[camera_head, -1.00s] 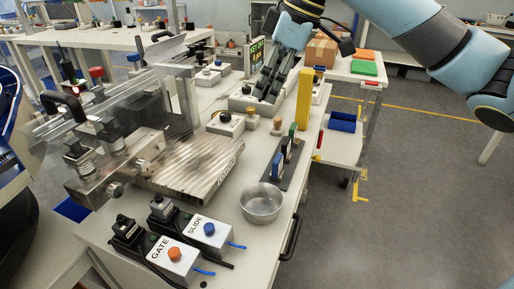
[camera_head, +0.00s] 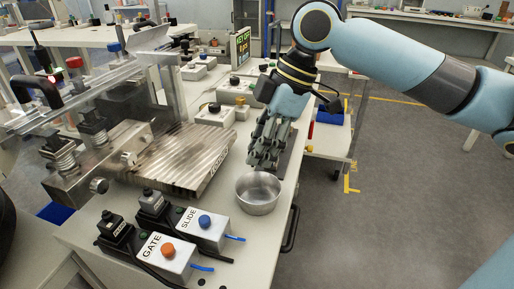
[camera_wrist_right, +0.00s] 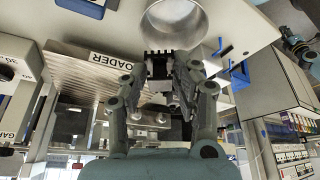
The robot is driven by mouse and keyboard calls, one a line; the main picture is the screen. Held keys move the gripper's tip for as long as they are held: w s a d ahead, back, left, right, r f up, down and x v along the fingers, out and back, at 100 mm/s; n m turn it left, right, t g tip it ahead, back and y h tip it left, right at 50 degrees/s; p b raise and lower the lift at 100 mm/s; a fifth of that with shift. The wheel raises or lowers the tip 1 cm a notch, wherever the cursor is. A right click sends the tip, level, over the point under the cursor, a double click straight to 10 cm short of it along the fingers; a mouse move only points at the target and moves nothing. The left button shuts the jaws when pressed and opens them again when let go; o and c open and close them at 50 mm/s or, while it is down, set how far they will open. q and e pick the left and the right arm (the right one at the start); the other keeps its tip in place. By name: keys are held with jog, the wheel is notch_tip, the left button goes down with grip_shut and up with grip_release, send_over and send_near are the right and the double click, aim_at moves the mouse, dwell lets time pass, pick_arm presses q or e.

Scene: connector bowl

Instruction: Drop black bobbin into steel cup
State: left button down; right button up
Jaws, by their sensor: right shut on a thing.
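The steel cup (camera_head: 257,194) is a round grey bowl on the bench near its right edge, and it also shows at the top of the right wrist view (camera_wrist_right: 174,22). My right gripper (camera_head: 262,163) points down just behind the cup, apart from it. My left gripper is out of view.
The ribbed loader plate (camera_head: 180,155) lies left of the gripper. The GATE box (camera_head: 167,257) and SLIDE box (camera_head: 203,228) stand in front and left of the cup. Floor is open at right.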

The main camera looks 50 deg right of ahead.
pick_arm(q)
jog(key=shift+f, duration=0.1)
pick_arm(e)
jog(key=o, duration=0.9)
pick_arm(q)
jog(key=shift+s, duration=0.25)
pick_arm(e)
jog(key=shift+v, duration=3.7)
